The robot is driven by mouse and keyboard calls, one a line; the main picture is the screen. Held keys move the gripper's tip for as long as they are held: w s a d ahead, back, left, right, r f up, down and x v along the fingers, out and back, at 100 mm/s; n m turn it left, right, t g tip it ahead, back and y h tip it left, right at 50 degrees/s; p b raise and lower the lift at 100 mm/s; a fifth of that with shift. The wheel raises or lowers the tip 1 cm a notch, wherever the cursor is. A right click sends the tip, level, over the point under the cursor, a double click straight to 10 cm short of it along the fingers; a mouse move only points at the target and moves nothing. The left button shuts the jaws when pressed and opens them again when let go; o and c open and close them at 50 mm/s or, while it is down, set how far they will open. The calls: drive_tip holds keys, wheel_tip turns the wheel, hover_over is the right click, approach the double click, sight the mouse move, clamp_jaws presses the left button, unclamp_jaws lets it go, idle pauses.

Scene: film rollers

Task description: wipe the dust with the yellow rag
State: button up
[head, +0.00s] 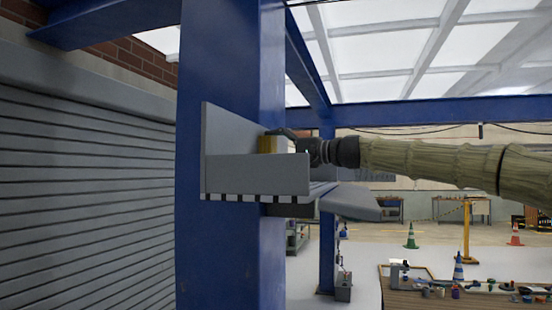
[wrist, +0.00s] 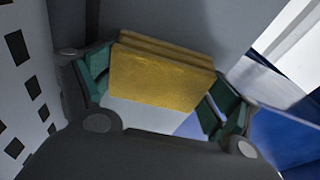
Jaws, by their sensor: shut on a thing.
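The yellow rag (wrist: 160,78) is a thick, folded block between the fingers of my gripper (wrist: 158,88) in the wrist view. I see no dust in either view.
The shelf is against a blue steel column (head: 230,250). A grey roller shutter (head: 80,200) fills the left. A wooden table (head: 405,297) with several small items stands at the lower right. Traffic cones (head: 411,237) stand farther back on open floor.

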sight(252, 152)
drive_tip(key=shift+s+a+b, duration=0.3)
drive_tip(key=shift+s+b, duration=0.15)
drive_tip(key=shift+s, duration=0.4)
drive_tip(key=shift+s+a+b, duration=0.25)
drive_tip(key=shift+s+b, duration=0.2)
drive_tip(key=shift+s, duration=0.45)
drive_tip(key=shift+s+a+b, duration=0.3)
drive_tip(key=shift+s+b, duration=0.15)
drive_tip(key=shift+s, duration=0.4)
drive_tip(key=shift+s, duration=0.1)
drive_tip(key=shift+s+a+b, duration=0.25)
drive_tip(key=shift+s+b, duration=0.15)
drive_tip(key=shift+s, duration=0.3)
drive_tip(key=shift+s+a+b, duration=0.2)
drive_tip(key=shift+s+b, duration=0.15)
drive_tip(key=shift+s, duration=0.35)
drive_tip(key=shift+w+d+v, duration=0.1)
drive_tip(key=shift+w+v, duration=0.05)
drive_tip(key=shift+v, duration=0.85)
drive_tip(key=shift+w+d+v, duration=0.1)
drive_tip(key=shift+w+v, duration=0.05)
drive_tip(key=shift+v, duration=0.85)
drive_tip(key=shift+w+d+v, duration=0.1)
drive_tip(key=shift+w+v, duration=0.05)
drive_tip(key=shift+v, duration=0.85)
drive_tip(key=shift+v, duration=1.4)
drive_tip(key=shift+w+r, duration=0.1)
drive_tip(key=shift+w, duration=0.1)
